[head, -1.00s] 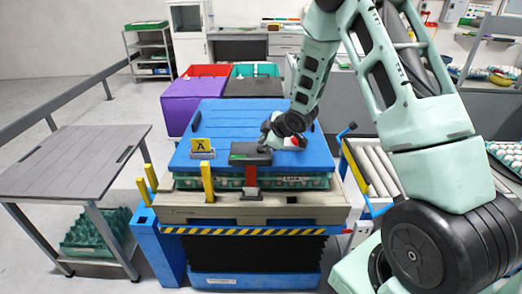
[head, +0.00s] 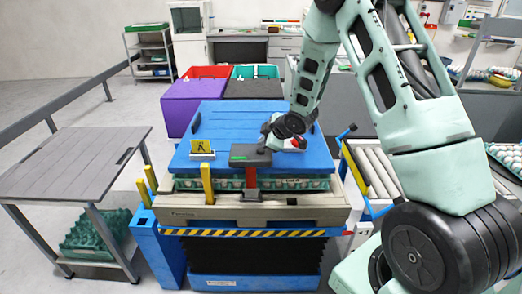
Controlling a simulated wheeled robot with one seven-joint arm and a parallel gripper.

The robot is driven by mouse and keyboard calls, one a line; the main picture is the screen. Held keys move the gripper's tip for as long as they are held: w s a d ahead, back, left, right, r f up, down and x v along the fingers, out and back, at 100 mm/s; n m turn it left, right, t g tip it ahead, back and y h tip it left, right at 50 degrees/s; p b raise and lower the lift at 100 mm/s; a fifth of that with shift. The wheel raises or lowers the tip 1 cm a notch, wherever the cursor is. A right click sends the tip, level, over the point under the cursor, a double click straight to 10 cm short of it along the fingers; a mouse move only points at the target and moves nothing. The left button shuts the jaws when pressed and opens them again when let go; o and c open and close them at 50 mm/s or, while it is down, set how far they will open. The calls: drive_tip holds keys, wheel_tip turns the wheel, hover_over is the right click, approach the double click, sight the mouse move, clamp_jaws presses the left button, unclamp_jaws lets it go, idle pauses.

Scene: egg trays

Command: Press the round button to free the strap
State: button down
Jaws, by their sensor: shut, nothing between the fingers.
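A dark grey buckle box (head: 250,157) with a small green mark sits on the blue lid (head: 225,120) of the egg-tray stack. The red strap (head: 251,178) runs from the box down the front of the stack to a grey bracket (head: 250,195) on the beige platform. My gripper (head: 265,141) is shut and empty, pointing down at the right back part of the box. I cannot tell whether its tips touch the box. The round button cannot be made out; the gripper may hide it.
A yellow "A" sign (head: 204,146) stands on the lid left of the box. Yellow posts (head: 207,184) rise at the platform's front and left. A grey table (head: 75,160) stands at left and a roller conveyor (head: 374,168) at right. Purple and dark crates (head: 190,107) stand behind.

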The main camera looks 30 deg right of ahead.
sight(264, 151)
idle(0.8)
drive_tip(key=shift+f+b, duration=0.4)
drive_tip(key=shift+b, duration=0.05)
drive_tip(key=shift+f+b, duration=0.45)
drive_tip(key=shift+f, duration=0.15)
idle(0.5)
drive_tip(key=shift+r, duration=0.15)
drive_tip(key=shift+r+p, duration=0.75)
drive_tip(key=shift+r, duration=0.1)
wheel_tip(264, 151, up, 5)
drive_tip(key=p, duration=0.4)
drive_tip(key=shift+r, duration=0.1)
idle(0.6)
